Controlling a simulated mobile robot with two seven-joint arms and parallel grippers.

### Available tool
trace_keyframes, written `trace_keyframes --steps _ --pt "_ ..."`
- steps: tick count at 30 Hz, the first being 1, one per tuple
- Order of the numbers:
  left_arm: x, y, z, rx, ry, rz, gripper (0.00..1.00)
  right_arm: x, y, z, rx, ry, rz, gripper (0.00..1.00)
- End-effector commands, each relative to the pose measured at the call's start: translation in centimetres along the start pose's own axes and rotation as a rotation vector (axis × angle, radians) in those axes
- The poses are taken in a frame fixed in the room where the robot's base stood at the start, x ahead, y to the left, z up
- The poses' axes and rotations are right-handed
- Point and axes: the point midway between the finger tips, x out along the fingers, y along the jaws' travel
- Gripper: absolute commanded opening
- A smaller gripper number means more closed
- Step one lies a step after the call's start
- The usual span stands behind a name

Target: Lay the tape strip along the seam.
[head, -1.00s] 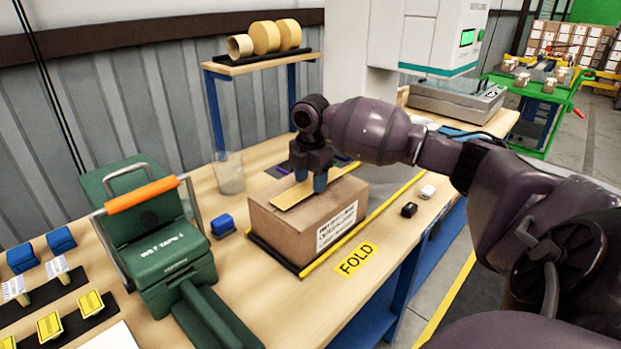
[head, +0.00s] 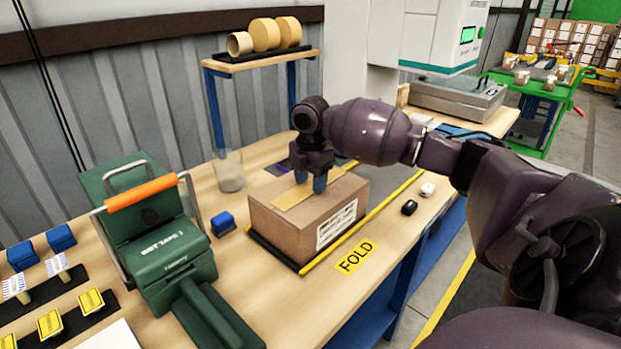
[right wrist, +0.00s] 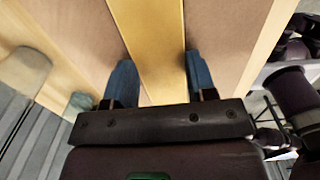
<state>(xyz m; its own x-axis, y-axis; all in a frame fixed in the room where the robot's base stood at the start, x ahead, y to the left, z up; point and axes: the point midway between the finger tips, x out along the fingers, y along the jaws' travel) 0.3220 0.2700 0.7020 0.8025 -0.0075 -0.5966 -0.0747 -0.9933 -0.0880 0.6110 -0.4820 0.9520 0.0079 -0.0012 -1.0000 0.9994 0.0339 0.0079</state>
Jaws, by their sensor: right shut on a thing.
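A brown carton (head: 290,232) sits on the bench with a printed white label (head: 337,224) on its side. The yellow tape strip (head: 292,196) lies lengthwise over the carton's top and looks flat against it; I cannot tell if it touches all along. My right gripper (head: 310,184) points down at the carton top, shut on the strip. In the right wrist view the strip (right wrist: 152,45) runs between its two blue fingers (right wrist: 160,82). The seam is not visible, perhaps under the strip. My left gripper is not in view.
A green machine with an orange handle (head: 142,194) stands left of the carton, with a blue block (head: 222,223) between them. A clear cup (head: 229,171) stands behind. Small black (head: 409,207) and white (head: 427,189) items lie to the right. A FOLD label (head: 355,257) marks clear bench in front.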

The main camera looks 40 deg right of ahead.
Motion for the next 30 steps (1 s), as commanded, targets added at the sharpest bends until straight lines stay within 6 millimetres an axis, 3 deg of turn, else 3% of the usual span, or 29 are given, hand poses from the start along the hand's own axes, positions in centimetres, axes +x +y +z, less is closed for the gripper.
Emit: trace_keyframes --steps 11,12,17,23,27,30 --pt "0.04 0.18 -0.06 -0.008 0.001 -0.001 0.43 0.09 0.0 0.0 0.0 0.0 0.0 0.38" --pt "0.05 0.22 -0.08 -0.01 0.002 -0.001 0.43 0.09 -0.01 0.0 0.0 0.0 0.0 0.56" --pt "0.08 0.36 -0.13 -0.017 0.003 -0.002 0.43 0.09 0.0 -0.01 0.0 0.0 0.0 0.8" --pt "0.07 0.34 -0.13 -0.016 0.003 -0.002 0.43 0.07 0.0 -0.01 0.0 0.0 0.0 0.81" --pt "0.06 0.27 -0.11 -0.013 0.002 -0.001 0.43 0.07 0.0 -0.01 0.0 0.0 0.0 1.0" --pt "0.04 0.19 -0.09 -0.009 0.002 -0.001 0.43 0.07 0.0 -0.01 0.0 0.0 0.0 1.0"
